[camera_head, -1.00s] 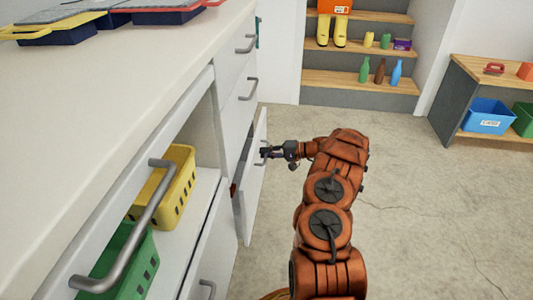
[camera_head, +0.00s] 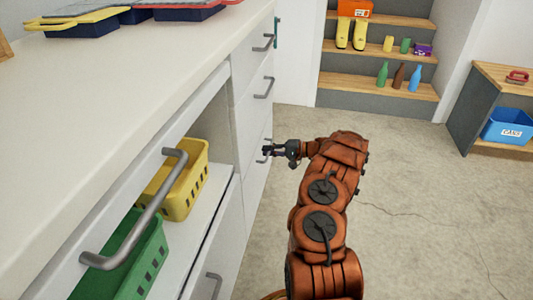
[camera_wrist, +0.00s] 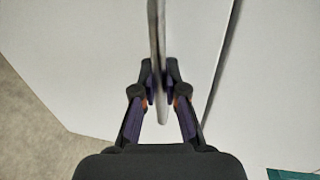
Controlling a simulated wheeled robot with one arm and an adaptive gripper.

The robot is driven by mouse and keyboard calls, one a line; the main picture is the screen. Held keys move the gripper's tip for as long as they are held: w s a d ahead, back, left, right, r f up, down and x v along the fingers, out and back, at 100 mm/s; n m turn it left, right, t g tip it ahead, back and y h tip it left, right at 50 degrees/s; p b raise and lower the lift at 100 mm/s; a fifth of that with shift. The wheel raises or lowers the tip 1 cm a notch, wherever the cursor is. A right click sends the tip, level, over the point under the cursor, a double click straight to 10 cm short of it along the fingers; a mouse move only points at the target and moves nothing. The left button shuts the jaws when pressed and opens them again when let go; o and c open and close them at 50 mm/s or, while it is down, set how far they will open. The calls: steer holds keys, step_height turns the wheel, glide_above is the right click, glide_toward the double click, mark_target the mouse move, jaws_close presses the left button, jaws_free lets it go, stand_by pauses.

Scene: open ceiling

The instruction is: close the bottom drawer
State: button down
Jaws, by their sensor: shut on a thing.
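The bottom drawer (camera_head: 254,182) is the lowest white front in the far stack of the cabinet. It looks flush or nearly flush with the fronts above it; a small gap cannot be ruled out. Its grey bar handle (camera_wrist: 161,60) runs between my fingers in the wrist view. My gripper (camera_head: 267,150) is at this handle and shut on it, with one finger on each side. In the wrist view, my gripper (camera_wrist: 160,83) covers part of the handle, and a dark seam runs along the panel to its right.
Two drawers with grey handles (camera_head: 264,88) are above. Shelves with bottles (camera_head: 398,77) stand behind. The floor (camera_head: 420,190) on the right is clear.

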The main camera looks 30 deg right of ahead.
steer(key=shift+w+a, duration=0.15)
steer(key=c, duration=1.2)
jaws_free()
steer(key=v, duration=1.2)
